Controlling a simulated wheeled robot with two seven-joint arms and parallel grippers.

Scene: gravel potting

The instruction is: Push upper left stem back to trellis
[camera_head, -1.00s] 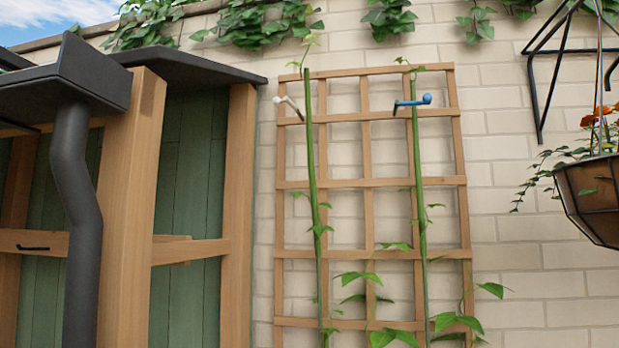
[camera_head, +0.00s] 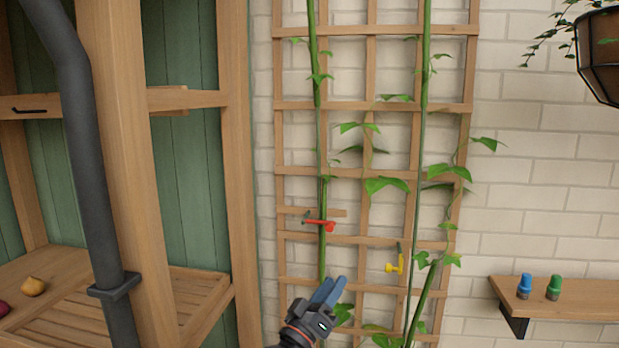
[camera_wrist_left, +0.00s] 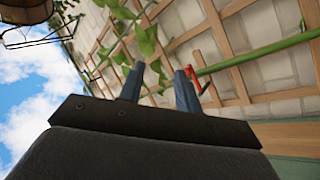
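The wooden trellis (camera_head: 372,172) stands against the brick wall. The left stem (camera_head: 315,62) runs up its left side in the head view; its top is out of frame. A red clip (camera_head: 320,223) sits at this stem low on the trellis. The right stem (camera_head: 424,70) runs up the other side, with a yellow clip (camera_head: 396,264) beside its lower part. My left gripper (camera_head: 335,282) is in front of the lower trellis, below the red clip. In the left wrist view its fingers (camera_wrist_left: 160,68) are apart and empty, with the red clip (camera_wrist_left: 193,74) behind them. My right gripper is not visible.
A wooden shed with a dark downpipe (camera_head: 75,150) stands at the left. At the right, a shelf (camera_head: 575,302) holds a blue and a green small object. A hanging basket (camera_head: 600,55) is at the upper right. Leafy shoots stick out from the trellis.

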